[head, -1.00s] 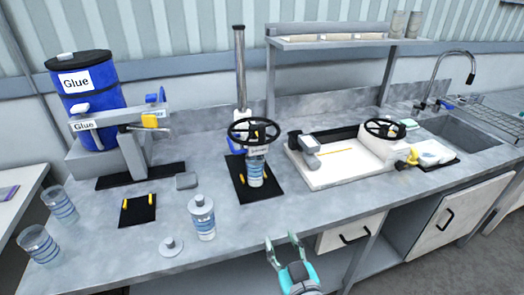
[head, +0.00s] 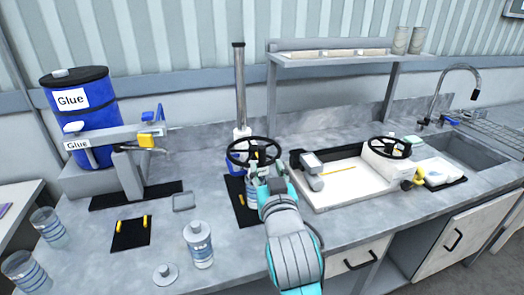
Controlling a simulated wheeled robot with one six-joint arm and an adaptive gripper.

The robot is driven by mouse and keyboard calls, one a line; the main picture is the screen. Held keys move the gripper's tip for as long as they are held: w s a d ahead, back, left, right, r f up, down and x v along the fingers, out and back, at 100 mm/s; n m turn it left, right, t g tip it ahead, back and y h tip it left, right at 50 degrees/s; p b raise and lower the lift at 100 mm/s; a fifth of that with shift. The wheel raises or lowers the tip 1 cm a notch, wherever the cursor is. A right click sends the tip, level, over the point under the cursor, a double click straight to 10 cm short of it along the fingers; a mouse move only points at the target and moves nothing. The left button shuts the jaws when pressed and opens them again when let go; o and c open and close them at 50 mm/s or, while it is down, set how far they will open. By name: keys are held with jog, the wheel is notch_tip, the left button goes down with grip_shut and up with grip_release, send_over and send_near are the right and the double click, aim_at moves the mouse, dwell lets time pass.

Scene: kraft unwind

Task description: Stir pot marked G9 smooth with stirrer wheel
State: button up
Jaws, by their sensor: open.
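The stirrer wheel (head: 231,150) is a black spoked handwheel in front of a tall grey post (head: 239,85). A clear pot with blue bands (head: 251,194) stands under it on a black mat (head: 236,198). I cannot read a G9 mark on it. My gripper (head: 264,174) is open, with its fingers close under the wheel's near rim and in front of the pot's upper part. It hides much of the pot and mat. I cannot tell whether the fingers touch the wheel or the pot.
Two banded cups (head: 47,226) stand at the far left. The blue glue drum (head: 80,108) is behind. A white tray unit (head: 345,190) with a second handwheel (head: 390,147) stands right of my arm.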

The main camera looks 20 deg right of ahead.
aim_at(263, 153)
jog(key=w, duration=0.2)
jog(key=w+d, duration=0.1)
jog(key=w, duration=0.5)
jog(key=shift+w+d, duration=0.1)
jog(key=shift+d, duration=0.05)
jog(key=shift+c, duration=0.2)
grip_shut()
